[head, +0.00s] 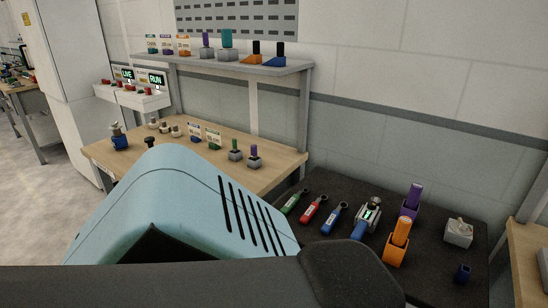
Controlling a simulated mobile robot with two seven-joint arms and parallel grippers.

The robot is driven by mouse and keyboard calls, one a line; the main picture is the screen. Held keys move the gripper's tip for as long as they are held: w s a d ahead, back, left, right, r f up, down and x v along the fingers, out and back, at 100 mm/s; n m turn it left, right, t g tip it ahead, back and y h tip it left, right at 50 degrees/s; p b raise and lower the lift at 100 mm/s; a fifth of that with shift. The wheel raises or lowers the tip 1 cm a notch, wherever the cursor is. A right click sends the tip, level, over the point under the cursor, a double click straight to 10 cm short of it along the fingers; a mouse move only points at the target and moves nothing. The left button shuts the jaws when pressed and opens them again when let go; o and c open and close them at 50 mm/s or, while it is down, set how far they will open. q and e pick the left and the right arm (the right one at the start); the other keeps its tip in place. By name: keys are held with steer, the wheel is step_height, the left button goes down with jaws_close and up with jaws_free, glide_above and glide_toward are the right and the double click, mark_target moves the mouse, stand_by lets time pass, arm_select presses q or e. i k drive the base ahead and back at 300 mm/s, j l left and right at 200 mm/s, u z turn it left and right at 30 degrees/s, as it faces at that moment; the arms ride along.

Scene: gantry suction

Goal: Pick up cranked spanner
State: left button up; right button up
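Several spanner-like tools lie in a row on a dark-topped table at the lower right. One has a green handle (295,202), one a red handle (313,209) and one a blue handle (334,218). Right of them is a bulkier tool with a metal head and a blue handle (368,217), with a small display. I cannot tell from here which of these is the cranked spanner. Neither of my grippers is in view. Close light-blue and dark shapes fill the lower left and bottom and hide the near edge of the dark table.
The dark table (465,208) also holds orange (396,247) and purple (410,207) holders, a grey block (458,233) and a small dark-blue cup (462,273). A wooden bench (105,155) with small parts and a shelf (290,67) stand behind. Another wooden surface (530,255) is at right.

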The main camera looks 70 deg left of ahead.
mark_target(305, 218)
steer(key=u, duration=2.05)
